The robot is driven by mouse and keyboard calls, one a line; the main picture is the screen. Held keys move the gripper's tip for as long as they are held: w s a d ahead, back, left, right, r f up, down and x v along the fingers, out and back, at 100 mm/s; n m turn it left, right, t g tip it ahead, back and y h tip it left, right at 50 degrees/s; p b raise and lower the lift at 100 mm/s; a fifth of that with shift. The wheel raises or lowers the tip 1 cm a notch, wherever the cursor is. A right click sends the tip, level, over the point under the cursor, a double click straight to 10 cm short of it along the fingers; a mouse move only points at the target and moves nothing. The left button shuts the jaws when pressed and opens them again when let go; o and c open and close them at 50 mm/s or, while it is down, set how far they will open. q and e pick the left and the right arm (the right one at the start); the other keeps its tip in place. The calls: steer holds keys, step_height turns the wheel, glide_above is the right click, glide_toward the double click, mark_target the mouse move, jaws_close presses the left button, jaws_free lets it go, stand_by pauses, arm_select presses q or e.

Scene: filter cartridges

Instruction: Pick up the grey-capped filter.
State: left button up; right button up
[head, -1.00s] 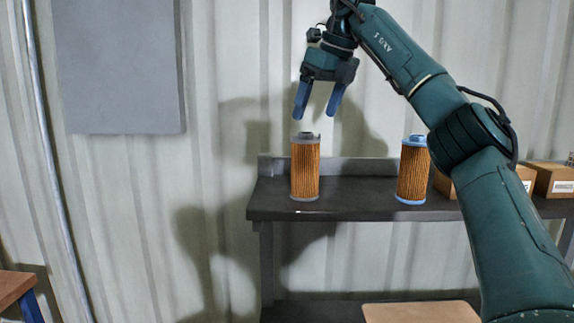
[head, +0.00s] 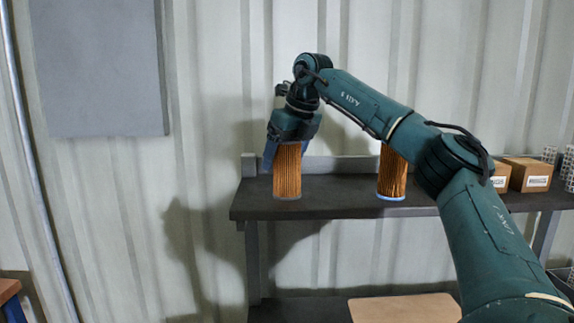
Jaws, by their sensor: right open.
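The grey-capped filter (head: 287,178) stands upright near the left end of the dark shelf (head: 335,202), its orange pleated body and grey bottom rim showing. Its cap is hidden behind my right gripper (head: 285,154). That gripper points down at the filter's top with its jaws open. One blue finger shows at the filter's left side; the other is mostly hidden. I cannot tell whether the fingers touch the filter. My left gripper is not in view.
A blue-rimmed filter (head: 391,176) stands to the right on the same shelf, its top hidden by my right arm. Cardboard boxes (head: 527,174) sit further right. The shelf between the two filters is clear. A raised back edge runs behind them.

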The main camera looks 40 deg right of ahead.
steer(key=shift+f, duration=0.1)
steer(key=c, duration=1)
steer(key=shift+c, duration=0.2)
